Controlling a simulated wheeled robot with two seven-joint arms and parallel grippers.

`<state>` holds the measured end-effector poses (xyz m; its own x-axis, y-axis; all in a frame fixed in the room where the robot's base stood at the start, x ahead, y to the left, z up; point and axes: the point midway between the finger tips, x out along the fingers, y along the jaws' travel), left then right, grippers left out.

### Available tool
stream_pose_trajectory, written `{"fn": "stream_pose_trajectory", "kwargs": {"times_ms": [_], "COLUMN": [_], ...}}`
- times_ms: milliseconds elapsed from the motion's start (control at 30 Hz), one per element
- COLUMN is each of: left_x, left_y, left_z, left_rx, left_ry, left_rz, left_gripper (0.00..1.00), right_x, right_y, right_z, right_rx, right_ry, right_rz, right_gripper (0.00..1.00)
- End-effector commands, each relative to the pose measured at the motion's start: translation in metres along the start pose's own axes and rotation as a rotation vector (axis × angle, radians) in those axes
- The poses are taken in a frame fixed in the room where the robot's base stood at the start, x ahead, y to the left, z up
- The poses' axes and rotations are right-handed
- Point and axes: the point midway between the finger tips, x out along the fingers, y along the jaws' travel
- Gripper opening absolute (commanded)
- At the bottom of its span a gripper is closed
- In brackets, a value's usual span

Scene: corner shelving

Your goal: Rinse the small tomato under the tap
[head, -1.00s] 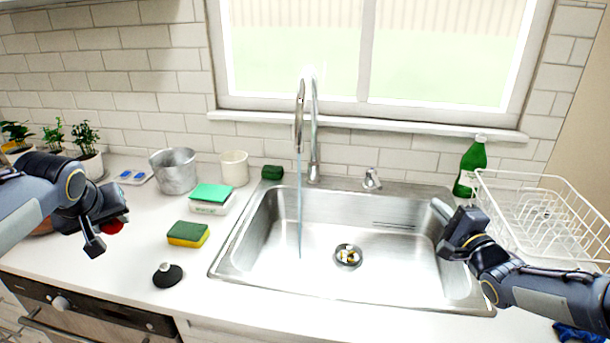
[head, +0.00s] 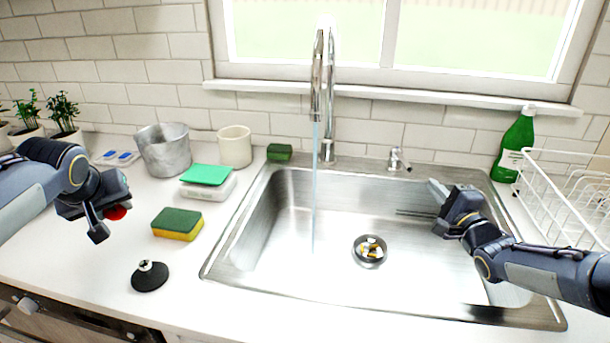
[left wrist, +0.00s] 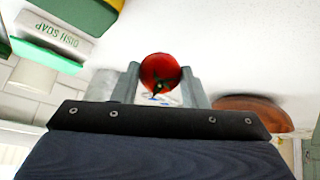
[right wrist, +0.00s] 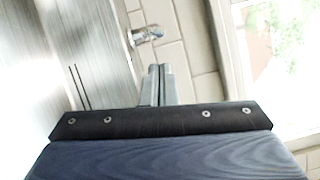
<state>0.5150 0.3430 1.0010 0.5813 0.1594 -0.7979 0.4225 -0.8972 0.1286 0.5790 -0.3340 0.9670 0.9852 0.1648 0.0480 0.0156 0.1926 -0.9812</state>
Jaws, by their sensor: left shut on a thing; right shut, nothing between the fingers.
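The small red tomato (left wrist: 160,73) is held between the fingers of my left gripper (left wrist: 160,85) in the left wrist view. In the head view the tomato (head: 116,213) shows partly behind the left gripper (head: 104,222), above the counter left of the sink. The chrome tap (head: 326,95) is running, and a thin stream of water (head: 314,190) falls into the steel sink (head: 290,260), well to the right of the tomato. My right gripper (head: 438,190) is shut and empty above the sink's right side; it also shows in the right wrist view (right wrist: 158,82).
A green-yellow sponge (head: 178,223), a black sink stopper (head: 150,276) and a soap box (head: 208,182) lie between the left gripper and the sink. A metal bucket (head: 165,150) and white cup (head: 235,147) stand behind. A green bottle (head: 514,145) and wire rack (head: 570,190) stand right.

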Motion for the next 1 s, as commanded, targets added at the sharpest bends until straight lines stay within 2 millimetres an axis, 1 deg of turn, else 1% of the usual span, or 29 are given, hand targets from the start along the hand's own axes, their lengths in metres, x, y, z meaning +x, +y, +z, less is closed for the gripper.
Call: {"fn": "stream_pose_trajectory", "kwargs": {"times_ms": [33,200,300,400,567,867,933,1000], "left_x": [0.0,0.0,0.0,0.0,0.0,0.0,0.002,0.005], "left_y": [0.0,0.0,0.0,0.0,0.0,0.0,0.0,-0.001], "left_z": [0.0,0.0,0.0,0.0,0.0,0.0,0.001,0.004], "left_rx": [0.0,0.0,0.0,0.0,0.0,0.0,0.0,0.0], "left_ry": [0.0,0.0,0.0,0.0,0.0,0.0,0.0,0.0], "left_rz": [0.0,0.0,0.0,0.0,0.0,0.0,0.0,0.0], "left_gripper": [0.18,0.18,0.18,0.18,0.18,0.18,0.18,0.18], "right_x": [0.011,0.043,0.058,0.068,0.075,0.075,0.075,0.076], "right_y": [0.001,0.0,0.0,0.0,0.0,0.0,0.002,0.005], "right_z": [0.001,0.001,0.001,0.001,0.0,0.001,0.006,0.016], "right_rx": [0.003,0.002,0.001,0.001,0.002,0.001,0.002,0.003], "right_ry": [-0.003,-0.002,-0.002,-0.002,0.0,0.0,-0.001,-0.003], "right_rz": [-0.001,0.0,0.0,0.0,0.001,0.001,0.0,0.0], "right_gripper": [0.0,0.0,0.0,0.0,0.0,0.0,0.0,0.0]}}
